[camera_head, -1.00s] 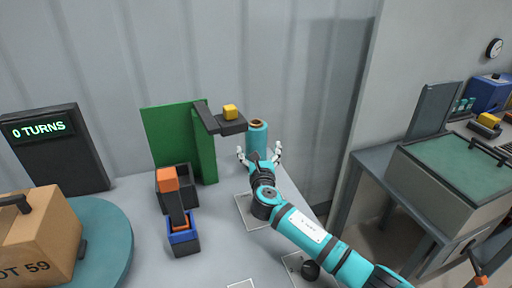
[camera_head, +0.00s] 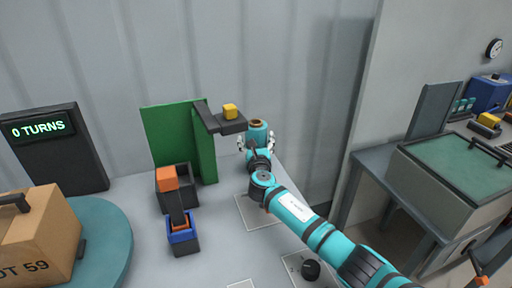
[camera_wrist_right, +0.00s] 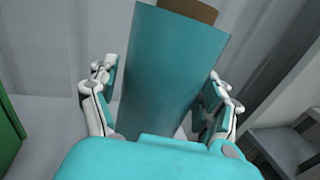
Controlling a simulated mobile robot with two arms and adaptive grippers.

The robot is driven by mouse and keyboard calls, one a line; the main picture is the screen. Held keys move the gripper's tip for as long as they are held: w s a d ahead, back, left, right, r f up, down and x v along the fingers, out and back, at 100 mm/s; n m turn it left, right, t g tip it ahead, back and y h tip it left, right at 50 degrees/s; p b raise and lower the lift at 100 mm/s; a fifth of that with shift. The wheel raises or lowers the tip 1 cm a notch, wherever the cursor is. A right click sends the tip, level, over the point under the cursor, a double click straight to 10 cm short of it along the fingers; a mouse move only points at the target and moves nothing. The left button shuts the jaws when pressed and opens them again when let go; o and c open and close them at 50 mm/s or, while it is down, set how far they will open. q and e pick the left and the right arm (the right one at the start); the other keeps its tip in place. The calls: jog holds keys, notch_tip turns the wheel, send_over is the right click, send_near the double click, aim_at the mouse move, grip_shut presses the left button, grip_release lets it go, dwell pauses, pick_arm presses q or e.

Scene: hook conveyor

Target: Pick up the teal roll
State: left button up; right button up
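The teal roll (camera_head: 257,130) stands upright at the back of the grey table, with a brown core showing at its top. In the right wrist view the teal roll (camera_wrist_right: 170,70) fills the middle and looks slightly tilted. My right gripper (camera_head: 257,144) is at the roll. In the right wrist view its two fingers (camera_wrist_right: 162,95) stand open on either side of the roll, with a small gap visible at the left finger; the right finger is close to the roll's edge. The roll's lower part is hidden by my gripper. My left gripper is not in view.
A dark bracket (camera_head: 222,122) with a yellow block (camera_head: 230,111) on it juts out just left of the roll, beside a green panel (camera_head: 180,140). A cardboard box (camera_head: 40,235) sits on a teal turntable (camera_head: 105,240) at left. A display reads 0 TURNS (camera_head: 38,128).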

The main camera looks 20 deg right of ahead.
jog(key=c, duration=1.4)
jog(key=shift+r, duration=0.1)
jog(key=shift+r, duration=0.1)
